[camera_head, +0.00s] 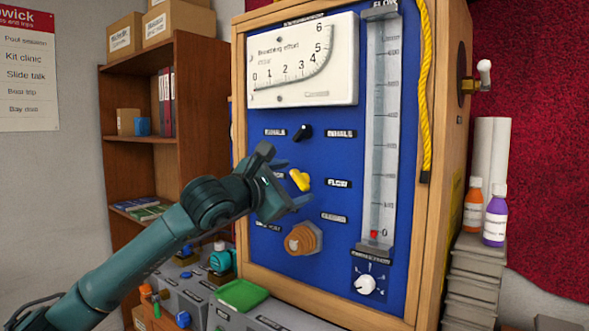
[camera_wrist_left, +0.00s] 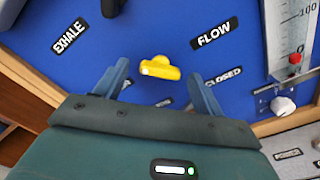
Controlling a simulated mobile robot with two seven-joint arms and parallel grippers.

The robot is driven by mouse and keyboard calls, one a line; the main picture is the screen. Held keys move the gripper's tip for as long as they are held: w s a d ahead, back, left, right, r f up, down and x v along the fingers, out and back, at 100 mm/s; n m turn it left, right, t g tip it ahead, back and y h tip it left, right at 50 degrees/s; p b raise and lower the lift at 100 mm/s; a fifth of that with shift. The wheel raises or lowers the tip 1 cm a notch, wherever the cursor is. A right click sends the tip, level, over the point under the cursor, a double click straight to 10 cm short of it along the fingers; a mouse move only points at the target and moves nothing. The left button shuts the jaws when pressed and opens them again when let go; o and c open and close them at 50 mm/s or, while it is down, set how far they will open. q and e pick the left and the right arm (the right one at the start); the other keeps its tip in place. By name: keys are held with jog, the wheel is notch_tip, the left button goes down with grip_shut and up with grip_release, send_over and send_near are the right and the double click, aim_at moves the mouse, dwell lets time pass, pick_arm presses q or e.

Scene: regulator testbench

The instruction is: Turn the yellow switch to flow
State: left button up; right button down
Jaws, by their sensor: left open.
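The yellow switch (camera_head: 299,180) is on the blue panel (camera_head: 345,215), below a black switch (camera_head: 303,132). The FLOW label (camera_head: 338,184) is to its right. In the left wrist view the yellow switch (camera_wrist_left: 160,69) lies ahead of the gap between my fingers, with the FLOW label (camera_wrist_left: 214,33) up and to the right and a CLOSED label (camera_wrist_left: 222,77) at right. My left gripper (camera_head: 290,183) is open and empty in front of the panel, close to the switch. Contact does not show. The label left of the switch is partly hidden by my gripper. My right gripper is not in view.
A brass-coloured fitting (camera_head: 303,239) sticks out below the switch. A white dial (camera_head: 366,284) is lower right, under the flow tube (camera_head: 382,130). A yellow rope (camera_head: 425,90) hangs at the panel's right edge. Boxes and a green tray (camera_head: 241,294) stand below.

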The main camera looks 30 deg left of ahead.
pick_arm(q)
jog(key=shift+w+d, duration=0.1)
jog(key=shift+w, duration=0.6)
jog(key=shift+c, duration=0.4)
jog(key=shift+f, duration=0.1)
jog(key=c, duration=0.9)
